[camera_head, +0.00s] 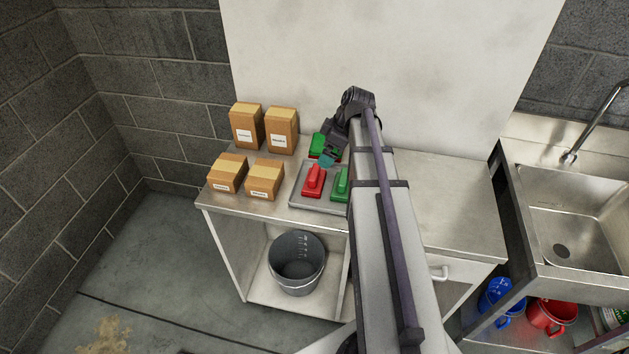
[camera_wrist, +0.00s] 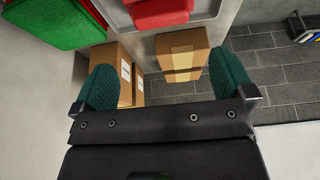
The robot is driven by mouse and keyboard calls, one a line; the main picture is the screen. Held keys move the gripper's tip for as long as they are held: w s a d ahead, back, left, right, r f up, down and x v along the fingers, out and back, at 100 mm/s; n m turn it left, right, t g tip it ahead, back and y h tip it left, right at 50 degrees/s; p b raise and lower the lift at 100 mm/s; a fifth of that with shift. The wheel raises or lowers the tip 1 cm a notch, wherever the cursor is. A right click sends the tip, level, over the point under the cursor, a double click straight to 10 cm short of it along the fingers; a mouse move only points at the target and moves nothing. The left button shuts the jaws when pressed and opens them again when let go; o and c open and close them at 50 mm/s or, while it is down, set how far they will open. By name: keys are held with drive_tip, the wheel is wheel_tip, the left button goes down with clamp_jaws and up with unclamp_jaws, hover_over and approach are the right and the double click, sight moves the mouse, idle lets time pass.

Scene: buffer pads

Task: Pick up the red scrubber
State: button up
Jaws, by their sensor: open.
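The red scrubber (camera_head: 313,181) lies on a grey tray (camera_head: 295,197) on the metal counter. It also shows at the top middle of the wrist view (camera_wrist: 160,12), partly cut off by the picture's edge. A green scrubber (camera_head: 341,184) lies to its right, partly hidden by my arm. My gripper (camera_head: 328,162) is above the tray, just behind the red scrubber in the head view. Its teal fingertips (camera_wrist: 165,86) are spread wide, with nothing held between them.
Another green item (camera_head: 318,143) with red at its edge sits behind the tray. Several cardboard boxes (camera_head: 265,180) stand on the counter to the left. A grey bucket (camera_head: 297,262) is on the shelf below. A sink (camera_head: 575,215) is at the right. The counter right of my arm looks clear.

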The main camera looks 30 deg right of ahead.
sight(315, 171)
drive_tip(key=b+x, duration=0.4)
drive_tip(key=x, duration=0.1)
drive_tip(key=shift+s+f+b, duration=0.1)
drive_tip(key=shift+f+b, duration=0.2)
drive_tip(key=shift+b, duration=0.1)
drive_tip(key=shift+a+f, duration=0.15)
drive_tip(key=shift+f, duration=0.1)
drive_tip(key=shift+r, duration=0.15)
drive_tip(key=b+x, duration=0.5)
drive_tip(key=shift+c, duration=0.2)
drive_tip(key=c, duration=0.8)
